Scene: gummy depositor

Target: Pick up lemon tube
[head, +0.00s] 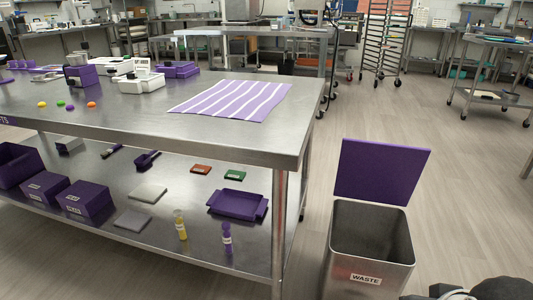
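A yellow tube (181,226) with a pale label stands upright on the lower shelf of the steel table, near the shelf's front edge. I take it to be the lemon tube; its label is too small to read. A purple tube (227,240) of similar shape stands to its right. A dark and white part of my own arm shows at the bottom right corner, right of the waste bin and well apart from the tubes. My gripper's fingers are not in view.
A purple tray (238,204) lies behind the tubes, and grey flat blocks (132,220) lie to their left. Purple bins (84,198) stand further left. The tabletop (235,140) overhangs the shelf. A waste bin (369,250) with a raised purple lid (381,172) stands right of the table.

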